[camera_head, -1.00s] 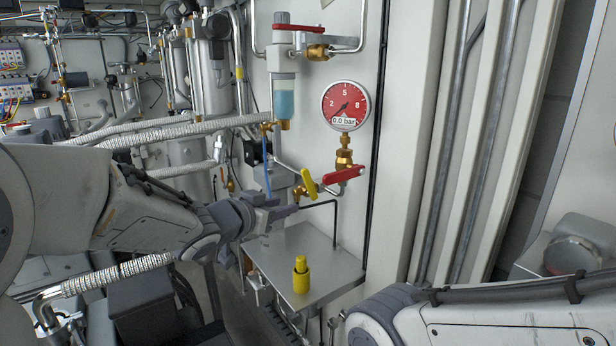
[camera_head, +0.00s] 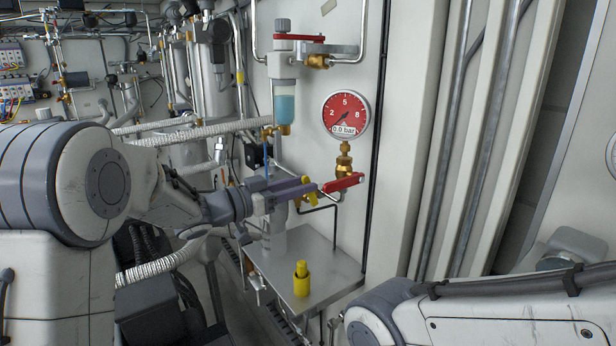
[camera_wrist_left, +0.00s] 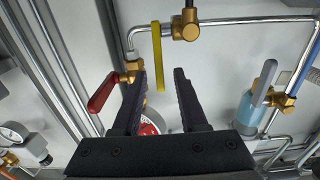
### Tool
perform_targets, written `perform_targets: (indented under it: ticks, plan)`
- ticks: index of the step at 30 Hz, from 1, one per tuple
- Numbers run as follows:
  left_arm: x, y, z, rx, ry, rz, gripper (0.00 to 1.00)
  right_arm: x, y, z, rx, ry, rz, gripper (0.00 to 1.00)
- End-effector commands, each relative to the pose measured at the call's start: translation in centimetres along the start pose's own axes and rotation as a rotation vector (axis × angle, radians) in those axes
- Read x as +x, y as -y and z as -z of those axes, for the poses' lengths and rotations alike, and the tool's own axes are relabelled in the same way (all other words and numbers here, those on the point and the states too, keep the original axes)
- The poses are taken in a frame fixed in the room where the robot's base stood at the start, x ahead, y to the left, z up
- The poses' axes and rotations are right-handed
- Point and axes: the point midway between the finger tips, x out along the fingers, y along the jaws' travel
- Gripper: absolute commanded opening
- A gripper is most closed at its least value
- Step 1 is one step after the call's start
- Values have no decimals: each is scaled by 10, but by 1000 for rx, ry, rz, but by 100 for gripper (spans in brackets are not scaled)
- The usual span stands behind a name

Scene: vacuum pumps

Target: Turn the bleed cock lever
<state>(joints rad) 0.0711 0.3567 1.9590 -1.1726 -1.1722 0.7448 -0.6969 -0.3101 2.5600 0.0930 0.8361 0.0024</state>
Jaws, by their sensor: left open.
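A yellow lever (camera_head: 309,200) sits on a brass cock below and left of the red pressure gauge (camera_head: 346,114). It is probably the bleed cock lever. In the left wrist view the yellow lever (camera_wrist_left: 159,60) lines up with the gap between my jaws, with a finger to each side. I cannot tell whether either finger touches it. My left gripper (camera_head: 312,187) is open and partly covers the yellow lever in the head view. A red lever (camera_head: 342,183) is just right of the fingertips; it also shows in the left wrist view (camera_wrist_left: 103,92). My right gripper is out of view.
A grey shelf (camera_head: 335,272) with a yellow fitting (camera_head: 301,281) stands below my left gripper. A blue-filled bowl (camera_head: 284,104) and another red lever (camera_head: 299,37) are above. Pipes and the wall panel close in behind the cock.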

Motion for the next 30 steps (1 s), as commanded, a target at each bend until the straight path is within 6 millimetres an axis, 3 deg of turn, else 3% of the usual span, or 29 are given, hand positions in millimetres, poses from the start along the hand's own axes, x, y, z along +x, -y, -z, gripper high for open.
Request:
perform_targets:
  ticks: [6, 15, 19, 30]
  plan:
    - [21, 0, 1, 0, 0, 0, 42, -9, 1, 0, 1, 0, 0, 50]
    - [23, 0, 0, 1, 0, 1, 42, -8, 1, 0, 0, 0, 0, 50]
    - [22, 1, 0, 1, 0, 2, 0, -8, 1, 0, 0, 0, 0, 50]
    - [22, 1, 0, 0, -1, 3, 0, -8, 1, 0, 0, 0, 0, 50]
